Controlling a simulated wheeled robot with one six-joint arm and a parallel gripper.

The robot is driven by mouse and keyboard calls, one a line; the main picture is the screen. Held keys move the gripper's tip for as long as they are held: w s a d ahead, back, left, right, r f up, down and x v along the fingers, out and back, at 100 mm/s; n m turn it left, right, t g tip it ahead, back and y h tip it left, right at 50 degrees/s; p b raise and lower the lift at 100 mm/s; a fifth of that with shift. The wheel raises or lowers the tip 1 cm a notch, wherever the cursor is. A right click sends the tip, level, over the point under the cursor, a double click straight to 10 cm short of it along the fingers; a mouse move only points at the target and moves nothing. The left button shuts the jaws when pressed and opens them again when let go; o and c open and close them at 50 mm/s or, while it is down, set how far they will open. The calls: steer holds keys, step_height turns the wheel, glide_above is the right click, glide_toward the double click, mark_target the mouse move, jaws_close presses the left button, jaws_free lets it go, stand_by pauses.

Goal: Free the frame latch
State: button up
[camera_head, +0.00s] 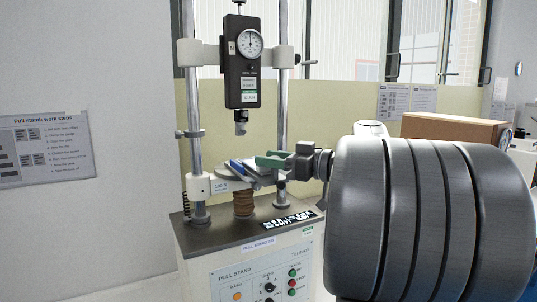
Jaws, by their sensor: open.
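The pull stand (246,240) has two upright steel posts and a black dial gauge (242,62) on its upper crossbar. A round grey platform (219,185) sits on a white lower crosspiece above a brown bellows. My gripper (256,166) reaches in from the right over this platform, open, with a green finger part showing; I see nothing clearly between its jaws. A blue strip shows at its left end, and I cannot tell whether it belongs to my gripper or lies on the platform. A small dark handle (309,62) sticks out right of the upper crossbar; I cannot tell which part is the frame latch.
The stand's front panel (262,275) carries knobs and coloured buttons. A cardboard box (455,128) stands behind my arm at the right. A work-steps sign (47,148) hangs on the left wall. Windows with handles are behind. My large grey arm part hides the right foreground.

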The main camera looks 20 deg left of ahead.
steer(key=shift+w+a, duration=0.1)
steer(key=shift+a, duration=0.45)
jaws_close()
